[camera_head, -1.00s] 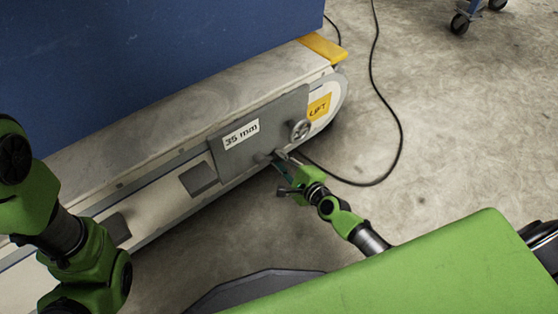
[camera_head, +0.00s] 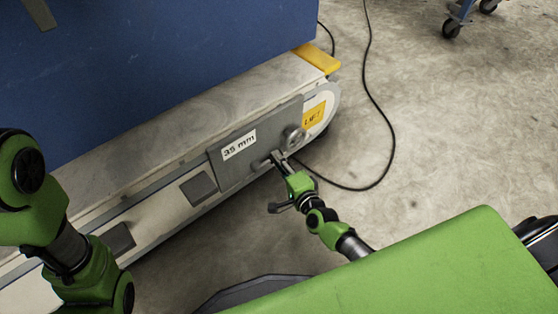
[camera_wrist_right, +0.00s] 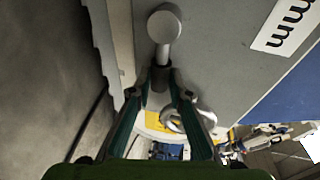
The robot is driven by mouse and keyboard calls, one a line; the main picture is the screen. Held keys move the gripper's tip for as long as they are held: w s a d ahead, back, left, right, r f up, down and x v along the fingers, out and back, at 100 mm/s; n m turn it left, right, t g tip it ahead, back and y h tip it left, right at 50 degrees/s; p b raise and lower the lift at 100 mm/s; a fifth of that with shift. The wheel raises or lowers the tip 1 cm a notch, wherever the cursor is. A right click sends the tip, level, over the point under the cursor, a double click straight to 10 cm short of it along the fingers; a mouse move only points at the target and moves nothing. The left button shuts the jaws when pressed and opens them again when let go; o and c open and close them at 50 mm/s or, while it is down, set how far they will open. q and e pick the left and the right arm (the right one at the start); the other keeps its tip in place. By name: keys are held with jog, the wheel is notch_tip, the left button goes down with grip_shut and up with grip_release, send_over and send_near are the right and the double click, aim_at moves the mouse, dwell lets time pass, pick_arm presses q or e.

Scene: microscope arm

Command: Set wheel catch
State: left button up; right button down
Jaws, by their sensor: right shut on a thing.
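The small handwheel (camera_head: 294,137) sits on the grey panel of the machine base, beside the yellow LIFT label (camera_head: 314,114). Below and left of it, a catch with a short pin sticks out of the panel. In the right wrist view the catch shows a round grey head (camera_wrist_right: 164,26) and a stem that runs down to a dark collar between my fingertips. My right gripper (camera_head: 277,158) is at the panel and shut on this catch; its two fingers (camera_wrist_right: 160,88) flank the collar. The handwheel is partly hidden behind a finger in the wrist view (camera_wrist_right: 188,118). My left gripper is not in view.
The grey panel (camera_head: 232,172) carries a "35 mm" label (camera_head: 239,145). A blue machine body (camera_head: 170,60) rises above the pale base ledge. A black cable (camera_head: 385,105) lies on the concrete floor to the right. A wheeled blue stand (camera_head: 461,14) is far right.

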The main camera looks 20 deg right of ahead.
dwell(0.3)
jog(key=c, duration=1.9)
grip_release()
jog(key=shift+f, duration=0.1)
